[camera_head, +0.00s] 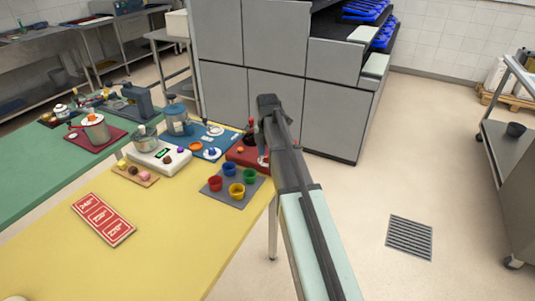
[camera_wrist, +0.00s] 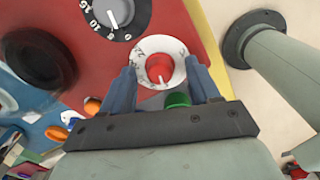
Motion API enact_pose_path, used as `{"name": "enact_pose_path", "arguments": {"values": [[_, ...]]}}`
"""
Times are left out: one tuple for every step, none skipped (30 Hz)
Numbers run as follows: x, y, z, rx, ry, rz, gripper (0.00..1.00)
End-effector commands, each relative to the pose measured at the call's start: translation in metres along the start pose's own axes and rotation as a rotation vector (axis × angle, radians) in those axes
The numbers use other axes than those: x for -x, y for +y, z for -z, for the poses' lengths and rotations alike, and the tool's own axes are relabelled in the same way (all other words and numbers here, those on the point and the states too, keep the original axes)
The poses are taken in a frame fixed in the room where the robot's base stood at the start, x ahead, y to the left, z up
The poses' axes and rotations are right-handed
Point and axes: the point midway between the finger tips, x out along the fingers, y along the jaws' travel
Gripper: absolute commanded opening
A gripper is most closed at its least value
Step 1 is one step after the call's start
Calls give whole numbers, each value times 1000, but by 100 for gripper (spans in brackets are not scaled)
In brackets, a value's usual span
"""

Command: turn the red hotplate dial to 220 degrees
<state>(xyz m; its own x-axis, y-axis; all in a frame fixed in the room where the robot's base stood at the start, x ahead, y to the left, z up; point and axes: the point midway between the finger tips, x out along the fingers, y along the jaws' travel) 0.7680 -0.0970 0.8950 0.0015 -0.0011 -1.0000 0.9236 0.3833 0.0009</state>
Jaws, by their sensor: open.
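The red hotplate dial (camera_wrist: 159,64) sits in a white scale ring on a red panel in the wrist view. My gripper (camera_wrist: 161,68) is open, one blue-grey finger on each side of the dial. I cannot tell whether the fingers touch it. In the head view the red hotplate (camera_head: 240,155) stands at the yellow table's right edge, partly hidden by my arm, and the dial cannot be made out.
Several coloured cups stand on a grey mat (camera_head: 216,195). A white scale-like device (camera_head: 160,153) is to the left.

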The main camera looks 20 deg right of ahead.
Motion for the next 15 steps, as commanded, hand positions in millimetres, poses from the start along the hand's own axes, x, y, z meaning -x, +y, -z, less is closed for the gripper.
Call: {"name": "enact_pose_path", "arguments": {"values": [[0, 0, 0, 0, 0, 0, 61], [0, 0, 0, 0, 0, 0, 61], [0, 0, 0, 0, 0, 0, 61], [0, 0, 0, 0, 0, 0, 61], [0, 0, 0, 0, 0, 0, 61], [0, 0, 0, 0, 0, 0, 61], [0, 0, 0, 0, 0, 0, 61], [0, 0, 0, 0, 0, 0, 58], [0, 0, 0, 0, 0, 0, 54], [0, 0, 0, 0, 0, 0, 52], [0, 0, 0, 0, 0, 0, 49], [0, 0, 0, 0, 0, 0, 45], [0, 0, 0, 0, 0, 0, 42], [0, 0, 0, 0, 0, 0, 39], [0, 0, 0, 0, 0, 0, 35]]}}
